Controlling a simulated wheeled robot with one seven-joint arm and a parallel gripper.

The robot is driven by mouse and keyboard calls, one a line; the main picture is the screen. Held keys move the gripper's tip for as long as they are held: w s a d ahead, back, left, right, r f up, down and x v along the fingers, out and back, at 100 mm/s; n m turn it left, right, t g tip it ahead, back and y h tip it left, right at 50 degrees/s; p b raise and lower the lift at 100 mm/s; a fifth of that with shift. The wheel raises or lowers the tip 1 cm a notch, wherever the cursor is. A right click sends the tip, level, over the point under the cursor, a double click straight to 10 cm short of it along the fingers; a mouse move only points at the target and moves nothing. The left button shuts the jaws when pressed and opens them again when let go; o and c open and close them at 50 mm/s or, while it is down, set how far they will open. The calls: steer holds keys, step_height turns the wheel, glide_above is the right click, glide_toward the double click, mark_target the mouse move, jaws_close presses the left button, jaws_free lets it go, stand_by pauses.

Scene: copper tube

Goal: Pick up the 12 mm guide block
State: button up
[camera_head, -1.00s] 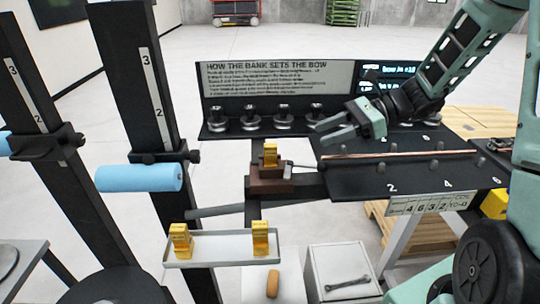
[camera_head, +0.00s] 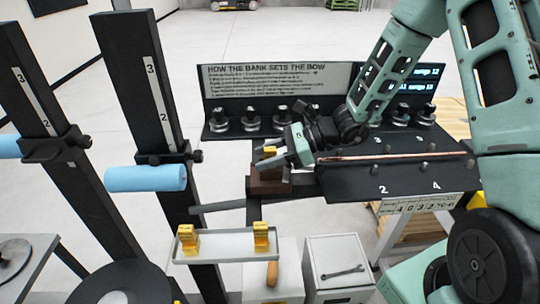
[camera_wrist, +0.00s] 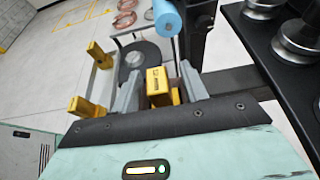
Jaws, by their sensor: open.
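Three gold guide blocks show, and their size markings are too small to read. One gold block (camera_head: 270,150) sits on the brown base (camera_head: 268,185) at the left end of the bench. My gripper (camera_head: 274,158) is open at that block. In the wrist view the same block (camera_wrist: 157,80) shows between the two grey fingers of my gripper (camera_wrist: 160,88), with a gap on each side. The two other gold blocks, the left one (camera_head: 188,241) and the right one (camera_head: 261,236), stand on the pale tray (camera_head: 225,259) in front.
Black posts with a blue roller (camera_head: 145,179) stand at the left. A row of metal rollers (camera_head: 250,122) lines the back below the sign board (camera_head: 280,85). A copper tube (camera_head: 395,155) lies on the black bench top. A wrench (camera_head: 343,272) lies on a white box at the front.

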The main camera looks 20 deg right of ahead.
steer(key=shift+w+a+f, duration=0.15)
steer(key=shift+a+f, duration=0.1)
steer(key=shift+a, duration=0.15)
jaws_close()
steer(key=shift+r, duration=0.15)
